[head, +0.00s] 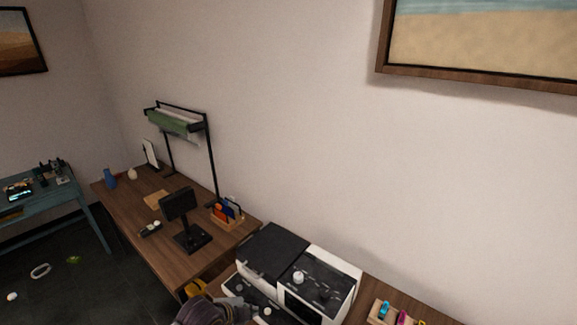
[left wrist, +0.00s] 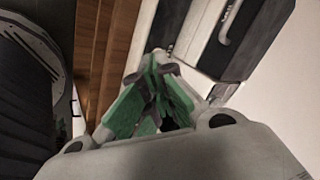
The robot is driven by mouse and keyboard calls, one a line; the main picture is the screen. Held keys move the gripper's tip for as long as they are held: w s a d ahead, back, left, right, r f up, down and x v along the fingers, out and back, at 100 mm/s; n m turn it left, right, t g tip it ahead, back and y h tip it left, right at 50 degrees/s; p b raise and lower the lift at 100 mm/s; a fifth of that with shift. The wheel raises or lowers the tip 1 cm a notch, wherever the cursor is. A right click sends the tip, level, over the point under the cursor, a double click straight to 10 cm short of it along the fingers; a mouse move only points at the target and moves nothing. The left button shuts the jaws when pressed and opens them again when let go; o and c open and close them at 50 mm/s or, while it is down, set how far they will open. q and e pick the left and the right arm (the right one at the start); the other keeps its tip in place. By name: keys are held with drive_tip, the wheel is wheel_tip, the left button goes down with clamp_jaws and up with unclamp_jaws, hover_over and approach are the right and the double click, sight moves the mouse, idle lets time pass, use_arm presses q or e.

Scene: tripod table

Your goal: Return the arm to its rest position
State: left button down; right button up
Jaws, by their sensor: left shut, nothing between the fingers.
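My left gripper (left wrist: 157,88) shows in the left wrist view with its green-padded fingers drawn together and nothing between them. It points toward the white and dark machine, which fills the top of that view; I cannot tell the exact gap. In the head view, a grey and dark part of my left arm shows at the bottom edge, just in front of the white machine (head: 345,284). The fingertips are not clear there. My right gripper is in neither view.
A wooden desk (head: 127,211) holds a dark screen on a stand (head: 180,205), an organizer (head: 228,213) and a black frame with a green roll (head: 175,123). A teal table (head: 40,210) stands at left. Small items lie on the dark floor (head: 60,295).

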use_arm(q)
drive_tip(key=s+a+n+g+y, duration=0.3)
drive_tip(key=s+a+n, duration=0.7)
drive_tip(key=s+n, duration=0.55)
wheel_tip(320, 180, down, 33)
drive_tip(key=s+g+b, duration=0.1)
drive_tip(key=s, duration=0.1)
drive_tip(key=s+a+f, duration=0.2)
drive_tip(key=s+f, duration=0.8)
drive_tip(key=s, duration=0.1)
drive_tip(key=s+a+f+g+b, duration=0.1)
drive_tip(key=s+a+f, duration=0.1)
drive_tip(key=s+f, duration=0.9)
drive_tip(key=shift+s+a+f, duration=0.15)
drive_tip(key=shift+s+a, duration=0.05)
drive_tip(key=shift+s, duration=0.15)
